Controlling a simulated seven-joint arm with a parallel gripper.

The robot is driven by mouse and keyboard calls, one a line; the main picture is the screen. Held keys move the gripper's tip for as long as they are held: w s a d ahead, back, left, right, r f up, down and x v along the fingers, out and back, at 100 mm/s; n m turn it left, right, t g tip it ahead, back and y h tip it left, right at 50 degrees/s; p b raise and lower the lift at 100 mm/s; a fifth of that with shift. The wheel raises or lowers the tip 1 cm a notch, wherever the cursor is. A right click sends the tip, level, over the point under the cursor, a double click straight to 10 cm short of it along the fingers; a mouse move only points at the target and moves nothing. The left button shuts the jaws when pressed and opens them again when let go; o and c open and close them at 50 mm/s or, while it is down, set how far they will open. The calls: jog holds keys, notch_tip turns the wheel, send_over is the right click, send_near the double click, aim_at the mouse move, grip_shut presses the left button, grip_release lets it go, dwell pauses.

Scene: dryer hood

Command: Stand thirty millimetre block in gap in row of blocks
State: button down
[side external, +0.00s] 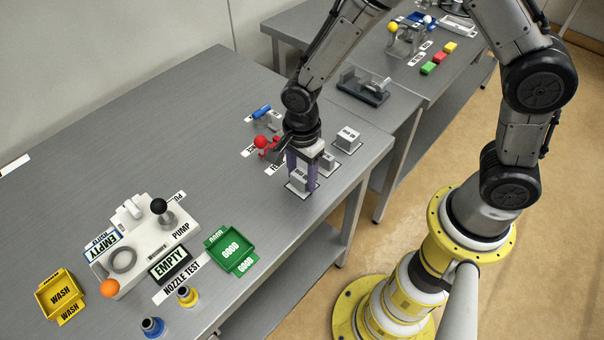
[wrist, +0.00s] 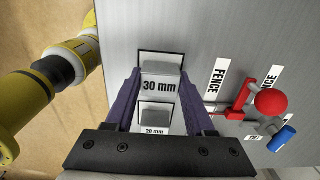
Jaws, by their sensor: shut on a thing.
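The grey 30 mm block (wrist: 160,86) is between the purple fingers of my gripper (wrist: 160,74), which is shut on it. Its white label faces the wrist camera. A black-outlined white square shows under and around it. In the side external view the 30 mm block (side external: 299,182) is low at the table, under my gripper (side external: 301,172), partly hidden by the fingers; whether it touches the table I cannot tell. The 20 mm block (wrist: 155,116) stands beside it. It also shows in the side external view (side external: 327,162), and another labelled grey block (side external: 348,139) stands farther along.
A red fixture with a red ball (side external: 261,142) and a blue-handled part (side external: 262,112) sit left of my gripper, near the FENCE label (wrist: 218,80). The pump unit (side external: 145,240), green tray (side external: 232,250) and yellow tray (side external: 60,295) are lower left. The table's middle is clear.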

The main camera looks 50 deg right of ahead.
aim_at(302, 175)
jog(key=shift+f, duration=0.15)
jog(key=shift+c, duration=1.3)
grip_release()
notch_tip(302, 175, up, 12)
jog(key=s+d+r+n+t, duration=0.2)
jog(key=s+d+r+n, duration=0.4)
jog(key=s+n, duration=0.2)
jog(key=s+d+r+n+t, duration=0.3)
jog(key=s+d+r+n, duration=0.2)
jog(key=s+n, duration=0.3)
jog(key=shift+s+d+r+n+t, duration=0.35)
jog(key=shift+d+n, duration=0.4)
jog(key=shift+n, duration=0.25)
